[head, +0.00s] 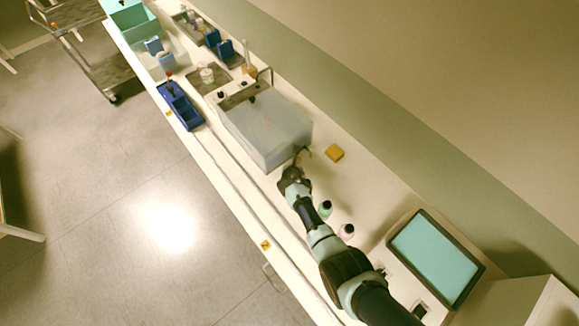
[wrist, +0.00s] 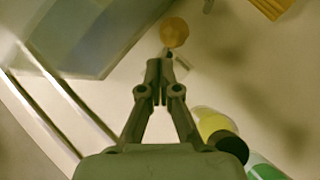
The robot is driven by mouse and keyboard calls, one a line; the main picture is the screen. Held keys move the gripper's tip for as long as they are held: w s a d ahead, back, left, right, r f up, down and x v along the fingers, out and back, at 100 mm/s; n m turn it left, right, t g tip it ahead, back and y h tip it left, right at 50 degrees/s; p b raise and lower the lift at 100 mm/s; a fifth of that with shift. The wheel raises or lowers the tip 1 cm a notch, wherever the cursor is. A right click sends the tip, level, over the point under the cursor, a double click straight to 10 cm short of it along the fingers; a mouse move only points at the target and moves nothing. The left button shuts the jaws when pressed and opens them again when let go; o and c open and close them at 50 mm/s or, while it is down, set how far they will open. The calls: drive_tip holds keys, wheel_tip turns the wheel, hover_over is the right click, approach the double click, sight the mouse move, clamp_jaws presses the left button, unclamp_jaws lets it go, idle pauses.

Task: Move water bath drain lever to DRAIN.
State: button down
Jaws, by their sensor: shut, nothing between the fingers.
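The water bath (head: 268,132) is a translucent box on the bench in the head view. Its corner and walls (wrist: 95,35) fill the upper left of the wrist view. My gripper (wrist: 160,65) is shut and empty, beside the bath's near right end; it also shows in the head view (head: 299,156). An orange round piece (wrist: 174,32) lies just beyond the fingertips, next to the bath wall. A small dark and grey part beside it may belong to the drain lever. Its position and any DRAIN marking cannot be read. In the head view my gripper blurs this spot.
A yellow block (head: 334,153) lies right of the bath. Two small bottles, one with a green body (head: 325,208) and one pinkish (head: 346,232), stand close beside my arm. A tablet-like screen (head: 436,257) is at lower right.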

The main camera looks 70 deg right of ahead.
drive_tip(key=shift+r+p, duration=0.7)
drive_tip(key=shift+p, duration=0.15)
drive_tip(key=s+p+v, duration=0.2)
drive_tip(key=p+v, duration=0.5)
drive_tip(key=v, duration=0.6)
drive_tip(key=shift+d+p, duration=0.15)
drive_tip(key=shift+p, duration=0.15)
